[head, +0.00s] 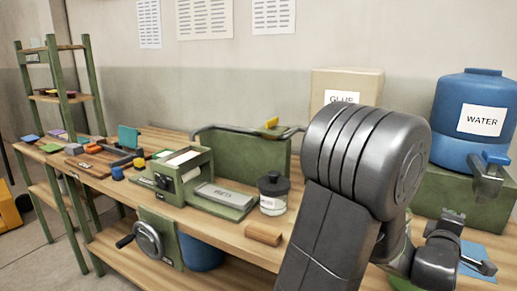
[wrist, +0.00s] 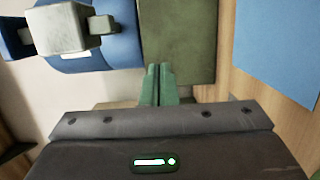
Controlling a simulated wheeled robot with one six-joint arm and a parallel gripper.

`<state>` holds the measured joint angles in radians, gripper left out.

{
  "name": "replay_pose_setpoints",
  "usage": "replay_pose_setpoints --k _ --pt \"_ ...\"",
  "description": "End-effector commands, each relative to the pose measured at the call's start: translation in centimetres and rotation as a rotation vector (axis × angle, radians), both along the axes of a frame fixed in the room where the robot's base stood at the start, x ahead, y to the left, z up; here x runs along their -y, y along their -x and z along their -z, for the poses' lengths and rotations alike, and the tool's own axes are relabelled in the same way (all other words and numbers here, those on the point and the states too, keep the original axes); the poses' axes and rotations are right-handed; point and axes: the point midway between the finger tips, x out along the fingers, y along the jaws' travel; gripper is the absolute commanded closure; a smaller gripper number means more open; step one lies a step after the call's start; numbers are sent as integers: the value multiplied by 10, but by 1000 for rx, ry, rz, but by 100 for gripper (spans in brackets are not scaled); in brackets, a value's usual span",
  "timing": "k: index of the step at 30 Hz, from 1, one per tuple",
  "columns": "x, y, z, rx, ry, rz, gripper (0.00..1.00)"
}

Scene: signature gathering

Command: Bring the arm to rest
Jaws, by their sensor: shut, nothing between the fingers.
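My gripper (wrist: 158,70) shows in the wrist view with its two green fingers side by side, shut and empty. In the head view my dark arm rises over the right part of the bench, bent at a large rounded joint. The fingers cannot be made out clearly there. In the wrist view the fingertips appear over the edge of the green box, close to the blue water barrel (wrist: 100,52) and its grey tap (wrist: 68,28). I cannot tell the exact gap.
The water barrel (head: 466,112) stands on a green box (head: 445,190) at right, its tap (head: 487,178) jutting forward. A blue mat (head: 482,255) lies below. A glue box (head: 352,88), lidded jar (head: 273,193), press (head: 185,175) and wooden block (head: 264,234) occupy the bench (head: 228,240).

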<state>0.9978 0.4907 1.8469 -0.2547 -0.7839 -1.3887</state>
Motion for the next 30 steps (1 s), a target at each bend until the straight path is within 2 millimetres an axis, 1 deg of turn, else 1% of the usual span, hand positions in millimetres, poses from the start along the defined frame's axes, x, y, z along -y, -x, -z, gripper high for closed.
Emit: replay_pose_setpoints --k 30 --pt "-124 -81 -2 0 0 -5 100"
